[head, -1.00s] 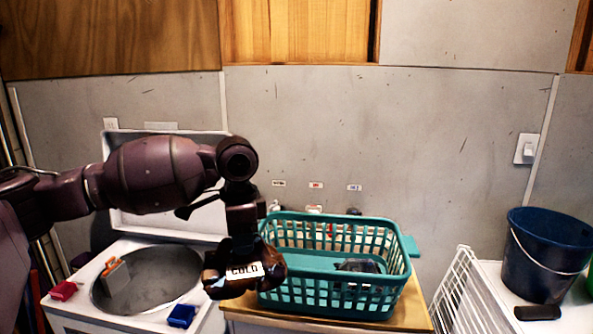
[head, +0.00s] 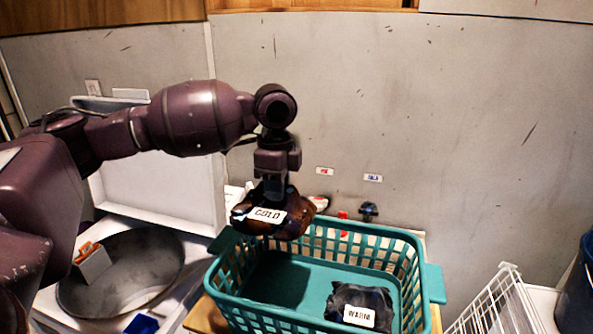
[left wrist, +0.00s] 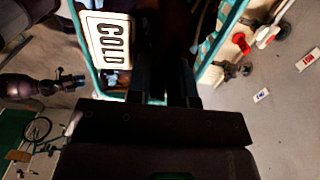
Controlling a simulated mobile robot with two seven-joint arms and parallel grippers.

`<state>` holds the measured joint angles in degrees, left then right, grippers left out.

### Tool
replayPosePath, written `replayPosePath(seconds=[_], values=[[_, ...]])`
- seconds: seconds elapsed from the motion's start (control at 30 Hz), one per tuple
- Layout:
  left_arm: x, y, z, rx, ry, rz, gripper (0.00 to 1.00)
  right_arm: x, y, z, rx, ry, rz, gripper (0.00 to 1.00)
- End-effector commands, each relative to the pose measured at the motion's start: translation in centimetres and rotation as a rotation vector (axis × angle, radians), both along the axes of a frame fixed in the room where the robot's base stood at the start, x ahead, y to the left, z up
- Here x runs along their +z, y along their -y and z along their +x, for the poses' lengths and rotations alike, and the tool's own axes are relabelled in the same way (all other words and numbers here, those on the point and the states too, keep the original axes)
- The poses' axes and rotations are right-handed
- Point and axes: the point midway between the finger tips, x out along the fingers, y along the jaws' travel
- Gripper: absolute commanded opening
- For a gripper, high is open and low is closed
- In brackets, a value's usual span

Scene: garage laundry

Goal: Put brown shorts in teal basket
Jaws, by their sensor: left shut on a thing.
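The brown shorts (head: 296,222), dark brown with a white COLD label, hang bunched in my left gripper (head: 272,200), which is shut on them. They are held over the back left part of the teal basket (head: 262,313), around rim height; I cannot tell if they touch the rim. In the left wrist view the COLD label (left wrist: 108,40) shows close up and the fingers are dark. A dark cloth (head: 362,296) with a WARM label lies inside the basket at the front right.
An open-topped washer drum (head: 120,272) stands at the left with its lid raised, a box with orange on it at its edge. A white wire rack (head: 497,303) and a blue bucket (head: 577,290) are at the right. Taps (head: 368,211) project from the wall behind the basket.

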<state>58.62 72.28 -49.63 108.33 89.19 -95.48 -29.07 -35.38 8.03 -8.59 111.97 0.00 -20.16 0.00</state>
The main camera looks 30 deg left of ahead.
Motion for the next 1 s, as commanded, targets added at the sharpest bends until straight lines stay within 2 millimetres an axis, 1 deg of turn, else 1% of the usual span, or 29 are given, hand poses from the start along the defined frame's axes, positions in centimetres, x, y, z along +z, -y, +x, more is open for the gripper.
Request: replayPosePath(seconds=[0.17,0.33,1.0], values=[[-0.1,0.0,0.0,0.0,0.001,0.0,0.0,0.0,0.0,-0.1,0.0,-0.001,0.0,0.43],[-0.8,0.0,0.0,0.001,0.001,0.0,0.0,0.0,0.0,0.0,0.0,-0.001,0.0,0.43],[-6.2,0.0,0.0,0.0,0.0,0.0,0.0,0.0,0.0,0.0,0.0,-0.002,0.0,0.43]])
